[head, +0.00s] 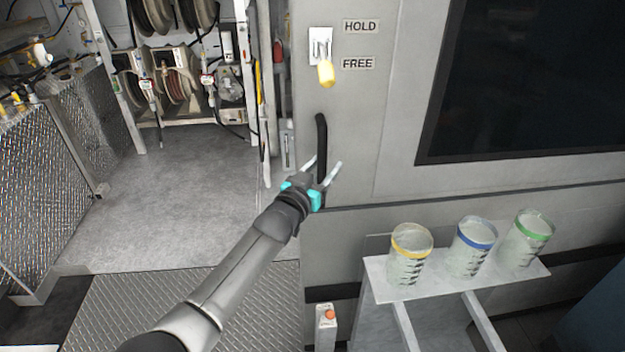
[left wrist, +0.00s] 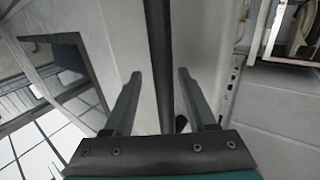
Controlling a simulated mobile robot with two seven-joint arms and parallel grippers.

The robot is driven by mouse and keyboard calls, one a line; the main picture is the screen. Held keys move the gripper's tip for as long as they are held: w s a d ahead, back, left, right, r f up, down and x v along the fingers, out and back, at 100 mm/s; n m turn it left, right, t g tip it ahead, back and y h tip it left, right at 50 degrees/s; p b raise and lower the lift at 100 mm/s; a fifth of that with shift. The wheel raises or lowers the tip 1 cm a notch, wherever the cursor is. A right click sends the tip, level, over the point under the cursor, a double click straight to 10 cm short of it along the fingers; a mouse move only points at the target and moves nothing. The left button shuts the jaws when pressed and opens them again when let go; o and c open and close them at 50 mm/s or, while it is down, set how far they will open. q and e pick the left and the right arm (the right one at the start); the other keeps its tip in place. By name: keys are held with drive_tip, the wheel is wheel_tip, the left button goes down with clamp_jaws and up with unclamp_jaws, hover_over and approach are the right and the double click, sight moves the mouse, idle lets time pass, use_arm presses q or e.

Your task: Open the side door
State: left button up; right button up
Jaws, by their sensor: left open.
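The grey side door (head: 385,120) fills the middle and right of the head view. Its black vertical handle (head: 321,140) is near the door's left edge. My left gripper (head: 324,170) is open at the lower part of the handle, with one finger on each side of it in the picture. In the left wrist view the handle (left wrist: 160,60) runs as a dark bar between the two open fingers (left wrist: 158,85). I cannot tell whether either finger touches it. A yellow-tipped latch lever (head: 326,73) points down beside the FREE label. My right gripper is not in view.
A shelf (head: 455,287) at lower right holds jars with yellow (head: 410,255), blue (head: 473,247) and green (head: 526,240) bands. Hose reels (head: 172,83) stand in the compartment at left. The grey floor (head: 180,200) there is clear. A small white container (head: 326,330) is low in front.

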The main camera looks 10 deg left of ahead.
use_arm(q)
drive_tip(key=v, duration=1.5)
drive_tip(key=shift+p, duration=0.35)
drive_tip(key=shift+a, duration=0.1)
